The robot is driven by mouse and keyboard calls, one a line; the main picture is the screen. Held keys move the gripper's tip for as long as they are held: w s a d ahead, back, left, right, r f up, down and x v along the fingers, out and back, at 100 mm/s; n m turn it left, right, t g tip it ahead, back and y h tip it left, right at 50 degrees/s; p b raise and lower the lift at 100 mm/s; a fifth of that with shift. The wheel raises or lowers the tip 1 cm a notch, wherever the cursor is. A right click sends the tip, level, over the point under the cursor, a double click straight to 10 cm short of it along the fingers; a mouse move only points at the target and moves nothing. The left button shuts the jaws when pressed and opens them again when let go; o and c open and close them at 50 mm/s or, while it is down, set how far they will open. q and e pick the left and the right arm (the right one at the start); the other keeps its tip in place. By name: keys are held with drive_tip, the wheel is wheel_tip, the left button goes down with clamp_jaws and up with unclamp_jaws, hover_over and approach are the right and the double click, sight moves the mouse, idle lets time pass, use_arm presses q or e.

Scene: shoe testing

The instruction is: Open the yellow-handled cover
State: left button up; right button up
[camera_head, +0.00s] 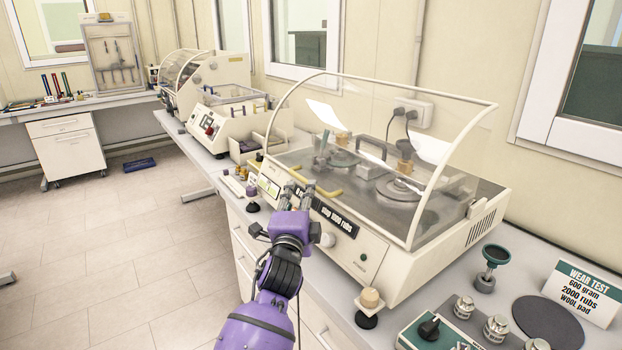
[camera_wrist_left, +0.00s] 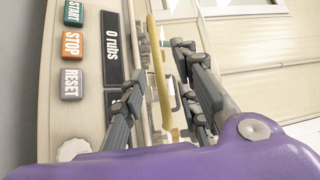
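The clear curved cover (camera_head: 440,165) sits down over the large cream machine (camera_head: 350,245). Its yellow handle (camera_head: 329,191) runs along the front, just above the dark display. My left gripper (camera_head: 297,190) is at the machine's front, by the handle, and hides part of it. In the left wrist view the yellow handle (camera_wrist_left: 158,70) runs between the two spread fingers of the left gripper (camera_wrist_left: 157,85), with gaps showing on both sides. Whether a finger touches it, I cannot tell. My right gripper is not in view.
START, STOP (camera_wrist_left: 72,45) and RESET buttons and a display (camera_wrist_left: 113,48) lie close beside the fingers. A smaller machine (camera_head: 215,125) stands behind on the bench. A teal-topped stand (camera_head: 491,265), metal weights (camera_head: 497,328) and a WEAR TEST sign (camera_head: 583,290) are at the right.

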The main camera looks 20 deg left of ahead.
sight(307, 181)
use_arm(q)
drive_tip(key=w, duration=0.2)
drive_tip(key=shift+w+a+r, duration=0.15)
drive_tip(key=shift+w+r, duration=0.15)
drive_tip(key=shift+w, duration=0.1)
drive_tip(key=w, duration=0.3)
drive_tip(key=shift+w+a+f, duration=0.1)
drive_tip(key=shift+a+f, duration=0.05)
drive_tip(key=shift+w+r, duration=0.25)
drive_tip(key=shift+w, duration=0.15)
drive_tip(key=shift+w+a, duration=0.1)
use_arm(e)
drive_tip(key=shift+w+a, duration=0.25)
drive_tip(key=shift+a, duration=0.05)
use_arm(q)
clamp_jaws()
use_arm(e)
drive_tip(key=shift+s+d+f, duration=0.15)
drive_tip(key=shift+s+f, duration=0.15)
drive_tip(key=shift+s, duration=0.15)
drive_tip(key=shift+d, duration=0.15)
